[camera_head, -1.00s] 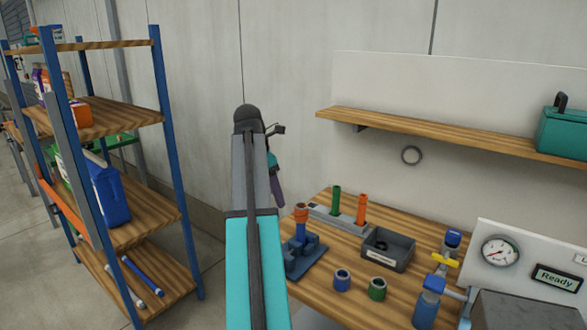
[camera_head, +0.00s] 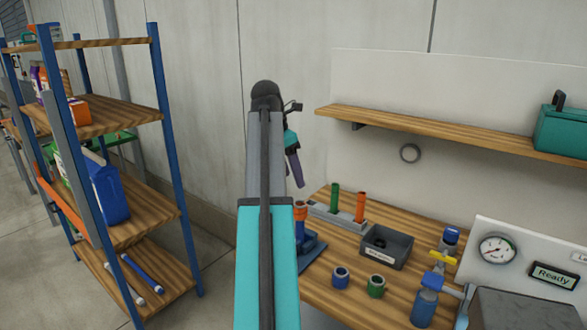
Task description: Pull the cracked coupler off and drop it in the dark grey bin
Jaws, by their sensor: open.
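My gripper (camera_head: 294,167) hangs at the end of my raised arm, above and behind the left end of the workbench, with nothing seen in it. Below it, an orange coupler (camera_head: 300,211) stands upright on a dark blue fixture (camera_head: 312,249), partly hidden by my arm. No crack can be made out at this size. The dark grey bin (camera_head: 400,257) stands on the bench to the right, with a white label on its front and a dark ring-like piece inside. A blue coupler (camera_head: 341,278) and a green coupler (camera_head: 376,286) stand in front of the bin.
A grey rack (camera_head: 325,213) holds a green tube (camera_head: 335,197) and an orange tube (camera_head: 361,207) behind the fixture. A blue valve assembly with a yellow handle (camera_head: 442,257) and a gauge (camera_head: 497,249) stand at right. A wooden shelf (camera_head: 430,129) overhangs the bench's back.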

